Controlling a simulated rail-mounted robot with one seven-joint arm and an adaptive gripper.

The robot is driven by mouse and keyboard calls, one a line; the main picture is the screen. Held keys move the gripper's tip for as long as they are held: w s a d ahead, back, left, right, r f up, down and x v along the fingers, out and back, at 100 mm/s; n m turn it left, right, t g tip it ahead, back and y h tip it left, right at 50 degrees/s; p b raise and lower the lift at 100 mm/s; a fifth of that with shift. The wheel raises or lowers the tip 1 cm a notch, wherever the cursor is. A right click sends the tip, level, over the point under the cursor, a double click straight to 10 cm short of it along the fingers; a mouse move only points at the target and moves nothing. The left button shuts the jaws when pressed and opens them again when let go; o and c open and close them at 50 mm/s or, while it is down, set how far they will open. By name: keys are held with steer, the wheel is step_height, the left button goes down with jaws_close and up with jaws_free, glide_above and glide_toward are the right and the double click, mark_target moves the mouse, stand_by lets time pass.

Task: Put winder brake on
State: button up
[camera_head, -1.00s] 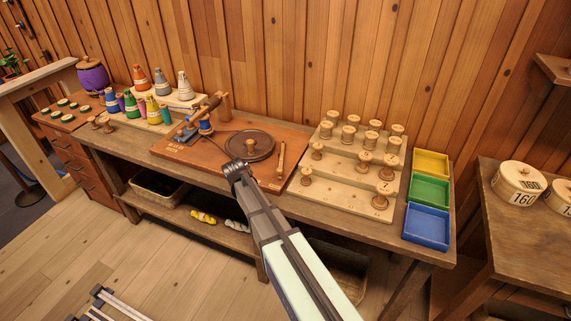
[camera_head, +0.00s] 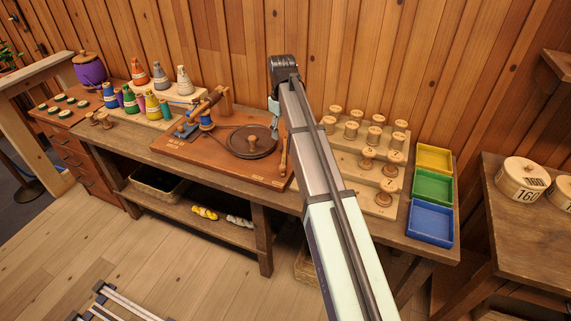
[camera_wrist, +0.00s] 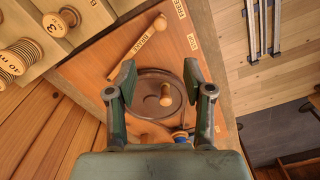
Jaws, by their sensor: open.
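The winder board (camera_head: 185,148) lies on the bench, with a dark round crank wheel (camera_head: 240,150) and its upright wooden knob (camera_head: 253,143). The brake lever (camera_head: 284,158), a slim wooden handle, lies at the board's right end. My gripper (camera_wrist: 159,68) is open and empty above the board. Its fingers frame the wheel and knob, apart from the lever. In the head view my gripper (camera_head: 274,108) is partly hidden behind my arm.
A stepped rack of wooden spools (camera_head: 388,185) stands right of the board, partly hidden by my arm. Yellow, green and blue trays (camera_head: 430,222) are farther right. Thread cones (camera_head: 160,75) stand at the left. The plank wall rises close behind the bench.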

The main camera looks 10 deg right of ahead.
mark_target(282, 166)
step_height(282, 166, down, 16)
steer(key=p, duration=0.3)
steer(key=shift+p, duration=0.3)
jaws_close()
